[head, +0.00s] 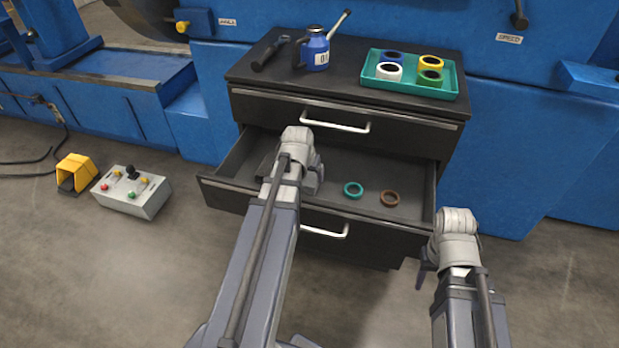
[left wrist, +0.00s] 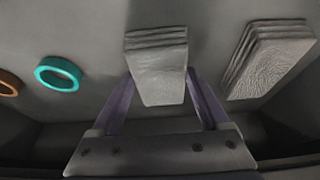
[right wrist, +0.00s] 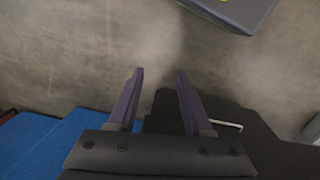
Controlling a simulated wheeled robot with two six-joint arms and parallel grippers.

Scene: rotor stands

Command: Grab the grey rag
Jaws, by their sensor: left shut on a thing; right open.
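A folded grey rag (left wrist: 158,75) is between the fingers of my left gripper (left wrist: 157,88) in the left wrist view. The gripper is shut on it, inside the open drawer (head: 218,187). A second folded grey cloth (left wrist: 268,58) lies to the right of the held rag in that view, apart from it. In the head view my left wrist mostly hides the held rag. My right gripper (right wrist: 160,75) is open and empty, above the floor at the right of the drawer.
A teal ring (head: 353,189) and a brown ring (head: 390,198) lie in the drawer. A control box (head: 140,200) and yellow pedal (head: 75,172) stand on the floor.

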